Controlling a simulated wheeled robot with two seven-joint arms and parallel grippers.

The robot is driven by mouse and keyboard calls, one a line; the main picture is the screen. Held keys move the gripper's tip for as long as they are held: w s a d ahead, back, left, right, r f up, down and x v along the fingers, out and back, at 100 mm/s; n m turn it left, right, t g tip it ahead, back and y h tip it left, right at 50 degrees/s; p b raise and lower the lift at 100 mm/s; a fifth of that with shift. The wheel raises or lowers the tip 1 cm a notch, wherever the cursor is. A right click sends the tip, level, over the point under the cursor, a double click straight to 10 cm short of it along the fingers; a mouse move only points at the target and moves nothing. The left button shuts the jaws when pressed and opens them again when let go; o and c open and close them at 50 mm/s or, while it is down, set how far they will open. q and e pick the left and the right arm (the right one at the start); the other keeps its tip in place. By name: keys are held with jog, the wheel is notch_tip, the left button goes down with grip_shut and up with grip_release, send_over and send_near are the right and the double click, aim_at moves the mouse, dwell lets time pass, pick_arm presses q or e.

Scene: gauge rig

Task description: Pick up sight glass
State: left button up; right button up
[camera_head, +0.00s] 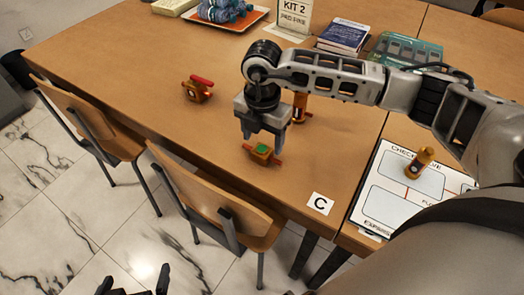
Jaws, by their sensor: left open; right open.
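A small brass fitting with a green top face and red-orange ends (262,152) lies on the table near its front edge; it looks like the sight glass. My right gripper (263,139) points down just above it, open, with its fingers around or over its near part; contact cannot be told. My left gripper (134,287) shows only as dark fingertips at the bottom left, open and empty, above the floor and away from the table.
A red-handled brass valve (198,90) stands to the left. Another brass fitting (300,108) is partly hidden behind my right gripper. A brass piece (418,163) stands on a marked sheet (393,197). A "C" card (320,203), books (343,36) and chairs (215,195) are nearby.

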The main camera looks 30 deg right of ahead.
jog(key=shift+w+f, duration=0.1)
jog(key=shift+f, duration=1.25)
jog(key=c, duration=1.2)
jog(key=shift+r, duration=0.2)
